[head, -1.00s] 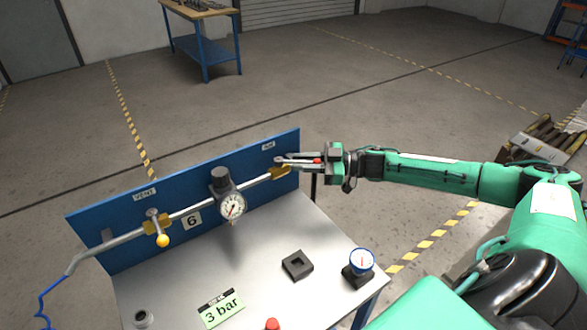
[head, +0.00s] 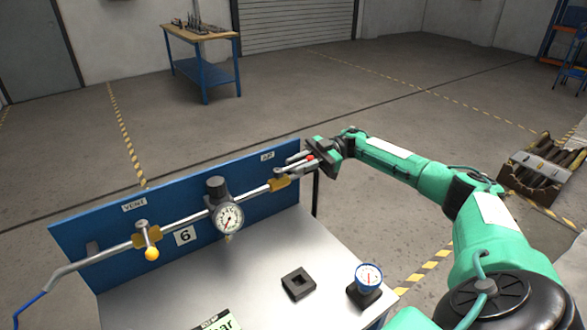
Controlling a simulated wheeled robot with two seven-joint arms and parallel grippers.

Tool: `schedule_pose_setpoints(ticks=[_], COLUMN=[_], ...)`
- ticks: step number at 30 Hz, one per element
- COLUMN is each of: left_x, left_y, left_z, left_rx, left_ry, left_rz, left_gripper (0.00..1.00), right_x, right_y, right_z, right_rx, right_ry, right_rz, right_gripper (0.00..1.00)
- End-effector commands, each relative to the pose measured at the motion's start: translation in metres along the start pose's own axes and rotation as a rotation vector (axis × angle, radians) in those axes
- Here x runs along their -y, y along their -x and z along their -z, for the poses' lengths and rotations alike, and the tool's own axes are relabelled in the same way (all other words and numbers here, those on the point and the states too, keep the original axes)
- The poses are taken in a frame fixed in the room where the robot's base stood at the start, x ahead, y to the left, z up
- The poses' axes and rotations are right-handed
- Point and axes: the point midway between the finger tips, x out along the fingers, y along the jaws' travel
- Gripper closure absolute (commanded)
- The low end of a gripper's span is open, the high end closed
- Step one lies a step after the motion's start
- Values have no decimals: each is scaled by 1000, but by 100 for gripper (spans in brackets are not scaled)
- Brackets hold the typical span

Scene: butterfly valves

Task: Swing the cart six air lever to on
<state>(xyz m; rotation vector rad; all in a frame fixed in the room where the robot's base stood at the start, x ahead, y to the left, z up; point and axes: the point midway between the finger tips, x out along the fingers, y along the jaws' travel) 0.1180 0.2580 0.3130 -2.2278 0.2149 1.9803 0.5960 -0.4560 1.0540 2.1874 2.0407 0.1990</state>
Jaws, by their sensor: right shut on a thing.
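The blue panel (head: 100,232) stands along the back of the cart marked 6 (head: 185,236). A pipe runs across it. At its right end, under a small label (head: 267,156), is a brass valve (head: 280,184). Its lever, with a red part (head: 310,158), points up and right from the valve. My right gripper (head: 303,162) is shut on this lever; its fingers hide much of the handle. My left gripper is out of view.
A second brass valve with a yellow knob (head: 152,254) sits under the VENT label (head: 134,205). A gauge (head: 229,218) is mid-pipe. A black square block (head: 298,284) and a blue dial (head: 368,277) stand on the cart top (head: 258,270).

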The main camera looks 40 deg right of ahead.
Motion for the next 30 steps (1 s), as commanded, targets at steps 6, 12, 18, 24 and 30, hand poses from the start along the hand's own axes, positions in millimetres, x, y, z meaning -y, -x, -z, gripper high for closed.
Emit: schedule_pose_setpoints(ticks=[6, 12, 18, 24, 30], left_x=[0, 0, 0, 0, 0], left_y=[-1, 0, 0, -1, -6], left_z=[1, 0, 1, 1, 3], left_rx=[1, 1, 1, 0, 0], left_ry=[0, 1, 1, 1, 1], left_rz=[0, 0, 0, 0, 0], left_gripper=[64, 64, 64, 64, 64], right_x=[1, 1, 1, 1, 0], right_y=[2, 2, 2, 2, 18], right_z=[0, 1, 1, 0, -2], right_rx=[-4, -4, -5, -4, -2], right_ry=[0, 1, 1, 1, 1], right_rz=[11, 11, 10, 10, 8], right_gripper=[100, 100, 68, 68, 68])
